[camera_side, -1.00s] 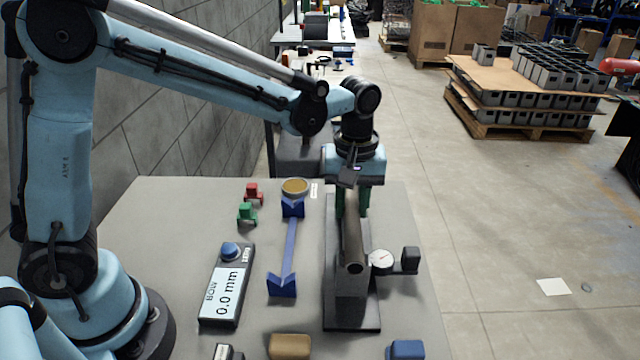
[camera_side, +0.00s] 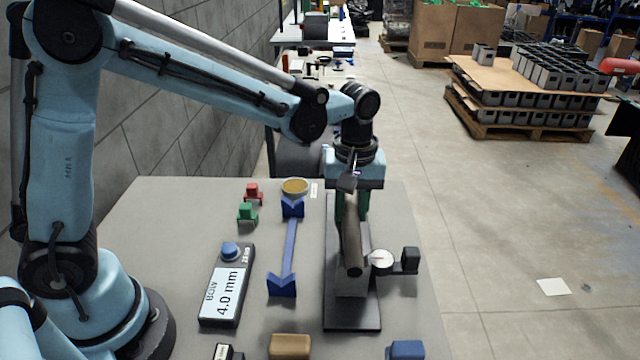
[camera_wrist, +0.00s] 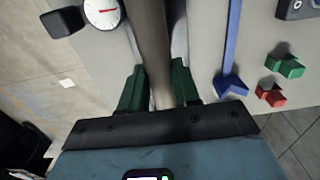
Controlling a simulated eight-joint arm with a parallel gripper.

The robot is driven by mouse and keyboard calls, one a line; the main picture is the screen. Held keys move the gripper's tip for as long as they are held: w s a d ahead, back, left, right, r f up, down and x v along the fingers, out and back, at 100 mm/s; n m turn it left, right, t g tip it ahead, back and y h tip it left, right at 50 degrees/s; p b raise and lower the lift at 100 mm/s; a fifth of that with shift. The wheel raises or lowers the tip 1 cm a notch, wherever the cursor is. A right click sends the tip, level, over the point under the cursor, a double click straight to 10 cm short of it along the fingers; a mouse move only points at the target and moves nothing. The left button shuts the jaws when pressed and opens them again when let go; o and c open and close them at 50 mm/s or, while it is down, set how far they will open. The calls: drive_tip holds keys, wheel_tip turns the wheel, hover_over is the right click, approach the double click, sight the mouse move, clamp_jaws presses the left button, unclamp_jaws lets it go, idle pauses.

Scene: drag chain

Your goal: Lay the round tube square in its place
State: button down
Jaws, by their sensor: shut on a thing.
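The round tube (camera_side: 352,240) is a brownish-grey metal pipe over the dark grey fixture (camera_side: 352,321), its near end pointing toward the camera and tilted down. My gripper (camera_side: 352,207) is shut on the tube near its far part. In the wrist view, the green fingers of my gripper (camera_wrist: 158,90) stand on both sides of the tube (camera_wrist: 150,45). I cannot tell whether the tube rests fully on the fixture; its far end is hidden by my gripper. A dial gauge (camera_side: 381,259) stands right beside the tube's near end.
A display unit (camera_side: 226,285) reads "BOW 4.0 mm". An empty blue two-V stand (camera_side: 289,245) lies left of the fixture. Red (camera_side: 253,192) and green (camera_side: 246,212) blocks, a round tan-topped dish (camera_side: 295,186), a tan block (camera_side: 290,346) and a blue block (camera_side: 406,349) are around.

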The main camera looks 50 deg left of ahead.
drive_tip(key=c, duration=0.7)
unclamp_jaws()
drive_tip(key=shift+c, duration=0.2)
drive_tip(key=shift+r, duration=0.1)
wheel_tip(320, 180, up, 12)
drive_tip(key=s+a+f+m+t, duration=0.6)
drive_tip(key=s+a+m, duration=0.3)
drive_tip(key=s, duration=0.2)
drive_tip(key=shift+a+t, duration=0.2)
drive_tip(key=shift+t, duration=0.4)
